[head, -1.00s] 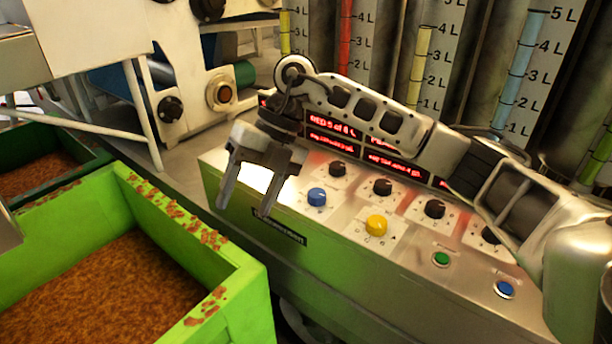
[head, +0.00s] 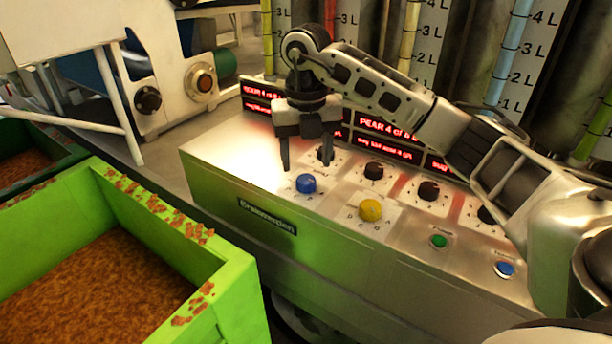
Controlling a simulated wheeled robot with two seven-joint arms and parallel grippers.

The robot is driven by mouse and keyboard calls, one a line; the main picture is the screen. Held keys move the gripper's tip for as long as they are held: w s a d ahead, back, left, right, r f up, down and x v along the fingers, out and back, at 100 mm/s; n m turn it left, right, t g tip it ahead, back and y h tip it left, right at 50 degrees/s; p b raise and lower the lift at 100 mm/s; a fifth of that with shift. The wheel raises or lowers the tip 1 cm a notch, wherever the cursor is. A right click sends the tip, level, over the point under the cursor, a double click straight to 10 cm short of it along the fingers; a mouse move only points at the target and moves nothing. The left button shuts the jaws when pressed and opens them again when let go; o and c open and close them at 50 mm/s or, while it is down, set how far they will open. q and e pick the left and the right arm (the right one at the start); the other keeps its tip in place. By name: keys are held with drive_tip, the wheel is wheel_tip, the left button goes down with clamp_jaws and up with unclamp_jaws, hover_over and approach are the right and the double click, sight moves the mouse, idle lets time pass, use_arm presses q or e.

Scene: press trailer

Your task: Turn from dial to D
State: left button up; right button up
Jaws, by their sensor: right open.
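The control panel (head: 215,160) carries a blue dial (head: 306,184) and a yellow dial (head: 370,210). Small letters, seemingly D, C, B and A, surround the yellow dial. The lettering by the blue dial is too small to read, and I cannot tell which dial is labelled "from". My right gripper (head: 306,166) points down, open and empty, just behind the blue dial in the picture. One finger overlaps the leftmost black knob (head: 325,154); I cannot tell whether they touch. My left gripper is not in view.
More black knobs (head: 373,171) line the panel below red displays (head: 385,125). A green button (head: 438,241) and a blue button (head: 504,269) are at the panel's right front. A green crate (head: 235,290) of brown grains stands at left. Tall measuring tubes stand behind.

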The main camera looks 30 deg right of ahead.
sight(306, 179)
drive_tip(key=shift+f, duration=2.1)
drive_tip(key=c, duration=1)
